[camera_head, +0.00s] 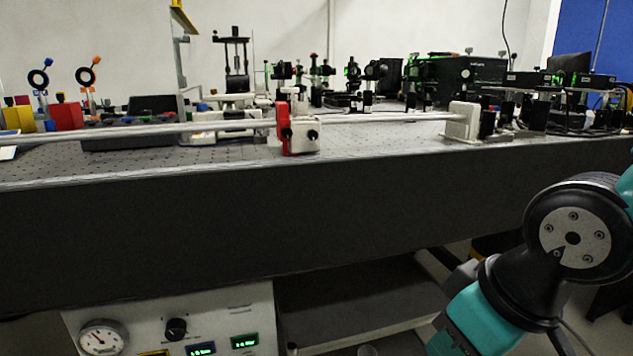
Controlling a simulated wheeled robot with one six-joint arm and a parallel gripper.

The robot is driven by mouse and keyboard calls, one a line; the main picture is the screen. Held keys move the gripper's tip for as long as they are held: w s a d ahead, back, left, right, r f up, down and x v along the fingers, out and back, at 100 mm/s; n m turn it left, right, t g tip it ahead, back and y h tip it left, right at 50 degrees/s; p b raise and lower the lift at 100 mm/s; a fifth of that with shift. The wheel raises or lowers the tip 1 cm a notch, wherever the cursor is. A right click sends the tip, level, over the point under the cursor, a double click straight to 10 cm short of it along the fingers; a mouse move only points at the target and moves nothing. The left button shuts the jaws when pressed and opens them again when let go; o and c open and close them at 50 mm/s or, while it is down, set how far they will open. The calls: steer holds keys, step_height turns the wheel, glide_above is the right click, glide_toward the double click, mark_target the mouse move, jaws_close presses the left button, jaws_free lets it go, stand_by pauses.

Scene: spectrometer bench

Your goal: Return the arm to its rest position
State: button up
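My arm (572,237) shows at the lower right, in front of the optical bench (300,210). A black joint with a round grey bolted cap and a teal link (485,322) are visible. The visible part of the arm is below the bench top and appears clear of the bench front. My gripper is not in this view, so its state and anything in it are hidden.
A long rail (380,118) runs along the bench's front edge through a red and white mount (300,136) to a white end block (463,121). Optics crowd the back. Below are a control panel (180,315) with a gauge and a dark shelf (350,295).

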steer(key=s+r+g+y, duration=0.1)
steer(key=s+r+g, duration=0.15)
steer(key=s, duration=0.25)
step_height(320, 180, up, 30)
steer(key=p, duration=3.1)
steer(key=shift+d+r+n, duration=0.15)
steer(key=shift+n, duration=0.25)
steer(key=shift+g, duration=0.25)
